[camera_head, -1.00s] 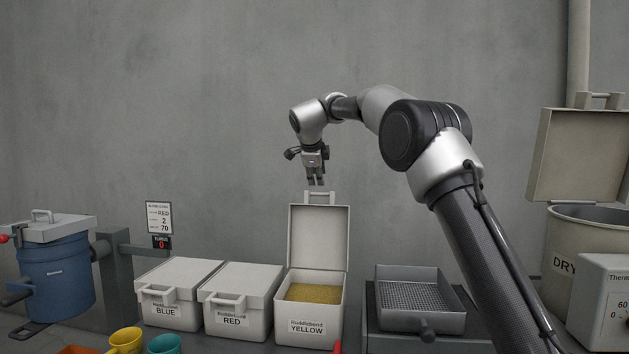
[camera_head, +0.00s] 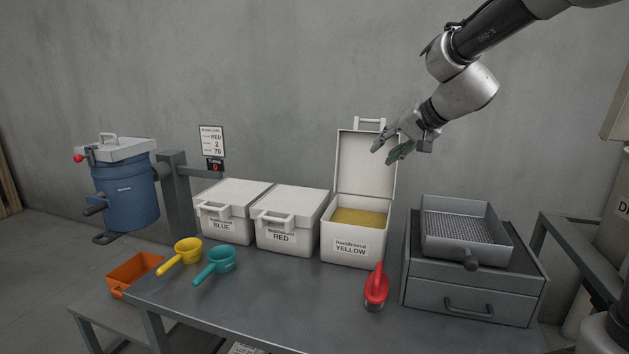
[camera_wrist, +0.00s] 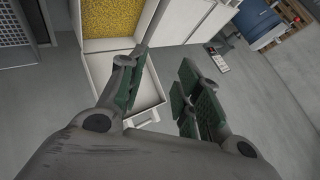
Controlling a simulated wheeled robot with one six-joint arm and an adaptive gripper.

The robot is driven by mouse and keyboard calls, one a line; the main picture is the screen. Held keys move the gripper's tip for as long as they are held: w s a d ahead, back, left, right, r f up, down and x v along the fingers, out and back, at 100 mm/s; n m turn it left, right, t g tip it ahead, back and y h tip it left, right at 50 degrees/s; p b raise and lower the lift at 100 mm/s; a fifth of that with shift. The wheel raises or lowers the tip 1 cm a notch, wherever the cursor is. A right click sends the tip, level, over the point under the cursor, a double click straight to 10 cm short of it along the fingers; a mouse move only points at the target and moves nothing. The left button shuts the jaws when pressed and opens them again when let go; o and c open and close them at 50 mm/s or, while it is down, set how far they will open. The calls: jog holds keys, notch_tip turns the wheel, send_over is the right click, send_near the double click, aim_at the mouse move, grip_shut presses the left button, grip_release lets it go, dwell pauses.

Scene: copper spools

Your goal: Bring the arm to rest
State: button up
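My gripper (camera_head: 392,147) is in the air in front of the raised lid of the yellow bin (camera_head: 356,246), pointing left in the head view. In the wrist view my gripper (camera_wrist: 160,95) shows its two green-padded fingers spread apart with nothing between them. The yellow bin is open and holds yellow granules (camera_head: 358,217), which also show at the top of the wrist view (camera_wrist: 112,17). Whether the fingers touch the lid cannot be told.
The blue bin (camera_head: 222,228) and red bin (camera_head: 283,238) are closed. A sieve tray (camera_head: 465,238) sits on a drawer unit (camera_head: 460,288).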

jog(key=s+d+f+n+g+h, duration=0.1)
jog(key=s+d+f+h, duration=0.1)
jog(key=s+d, duration=0.4)
jog(key=s+d+f+n+g+h, duration=0.1)
jog(key=s+d, duration=0.5)
jog(key=s, duration=1)
jog(key=s+d+f+n+g+h, duration=0.1)
jog(key=s+d+f+h, duration=0.2)
jog(key=s, duration=0.9)
jog(key=shift+d+g, duration=0.3)
jog(key=shift+d, duration=1.3)
